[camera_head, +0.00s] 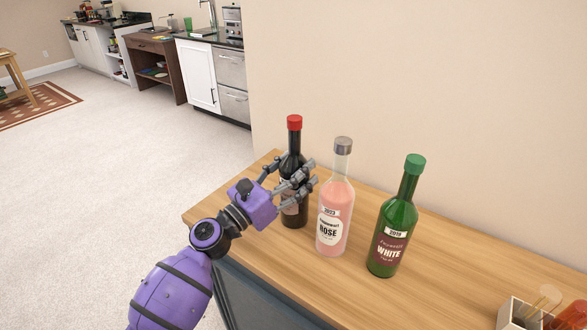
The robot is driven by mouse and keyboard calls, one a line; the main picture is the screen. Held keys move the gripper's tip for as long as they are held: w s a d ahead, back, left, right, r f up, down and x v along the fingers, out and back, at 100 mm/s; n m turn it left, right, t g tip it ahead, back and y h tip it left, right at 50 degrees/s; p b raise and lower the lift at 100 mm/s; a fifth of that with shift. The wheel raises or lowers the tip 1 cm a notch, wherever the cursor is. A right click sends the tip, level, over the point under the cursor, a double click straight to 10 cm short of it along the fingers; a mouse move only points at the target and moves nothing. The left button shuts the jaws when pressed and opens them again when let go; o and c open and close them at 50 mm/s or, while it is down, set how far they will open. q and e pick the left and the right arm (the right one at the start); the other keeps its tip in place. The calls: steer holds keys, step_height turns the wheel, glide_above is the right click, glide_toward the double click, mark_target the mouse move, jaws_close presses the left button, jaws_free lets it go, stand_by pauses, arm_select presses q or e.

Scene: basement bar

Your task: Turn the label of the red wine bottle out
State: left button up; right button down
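The red wine bottle (294,142) is dark with a red cap and stands upright at the left end of the wooden counter. My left gripper (308,174) is at its body, with its fingers reaching across the bottle at mid-height and covering part of it. A piece of a label (291,209) shows below the fingers, but most of it is hidden. I cannot tell whether the fingers press on the glass. My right gripper is not in view.
A pink rosé bottle (334,218) stands close to the right of the fingers, label facing me. A green white-wine bottle (397,222) stands farther right, label also facing me. A small box (512,314) is at the lower right. The counter (300,273) is clear in front.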

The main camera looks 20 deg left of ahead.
arm_select(q)
steer(key=shift+o, duration=0.8)
steer(key=shift+a, duration=0.1)
steer(key=shift+s, duration=0.1)
steer(key=s+a, duration=0.1)
steer(key=s, duration=0.1)
steer(key=s+a, duration=0.2)
steer(key=s, duration=0.1)
steer(key=shift+s+a, duration=0.15)
steer(key=shift+s, duration=0.2)
steer(key=shift+s+a, duration=0.4)
steer(key=shift+s, duration=0.3)
steer(key=shift+s+a, duration=0.45)
steer(key=shift+s, duration=0.2)
steer(key=shift+s+a, duration=0.4)
steer(key=shift+s, duration=0.3)
